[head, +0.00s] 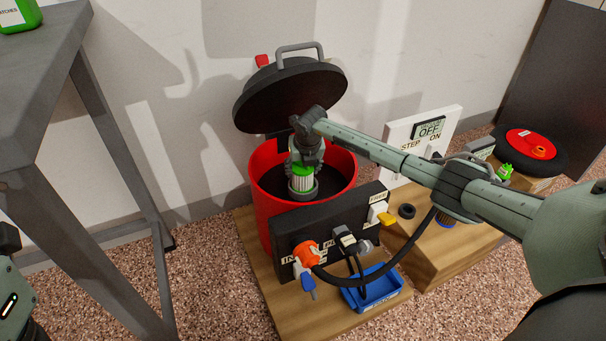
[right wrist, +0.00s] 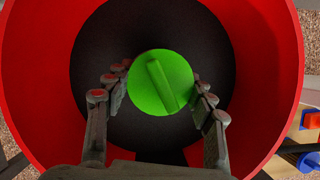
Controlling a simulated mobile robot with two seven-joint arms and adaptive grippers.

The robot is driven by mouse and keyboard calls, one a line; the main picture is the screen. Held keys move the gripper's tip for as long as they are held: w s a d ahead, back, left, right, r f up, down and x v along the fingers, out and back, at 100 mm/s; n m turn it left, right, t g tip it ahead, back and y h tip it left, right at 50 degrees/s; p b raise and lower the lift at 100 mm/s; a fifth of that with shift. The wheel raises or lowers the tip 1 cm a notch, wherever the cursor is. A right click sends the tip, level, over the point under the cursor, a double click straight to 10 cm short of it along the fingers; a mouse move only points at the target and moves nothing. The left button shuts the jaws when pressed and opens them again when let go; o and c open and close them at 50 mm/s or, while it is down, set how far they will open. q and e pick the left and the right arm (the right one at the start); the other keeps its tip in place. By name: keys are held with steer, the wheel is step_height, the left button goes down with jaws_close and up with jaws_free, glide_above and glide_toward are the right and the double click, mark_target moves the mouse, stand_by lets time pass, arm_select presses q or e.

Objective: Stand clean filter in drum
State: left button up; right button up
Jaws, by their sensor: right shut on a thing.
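The filter (head: 301,184) has a pale pleated body and a green cap. It is upright inside the red drum (head: 276,214), near the middle of the dark interior. A grey ring shows around its lower end; I cannot tell whether it rests on the drum's floor. My right gripper (head: 303,163) reaches down into the drum from above and is shut on the filter. In the right wrist view the green cap (right wrist: 152,82) with its raised bar is between my fingers (right wrist: 160,84). The black drum lid (head: 290,95) is tilted open behind. My left gripper is not clearly in view.
A dark panel (head: 330,226) with an orange knob (head: 306,254) and hoses stands before the drum. A blue tray (head: 372,290) lies in front. A sign reading OFF (head: 429,129) stands to the right. A grey table (head: 38,62) is at the left.

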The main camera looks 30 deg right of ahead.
steer(key=shift+s+f, duration=0.1)
steer(key=shift+f, duration=0.45)
steer(key=shift+f, duration=0.25)
steer(key=o, duration=1.3)
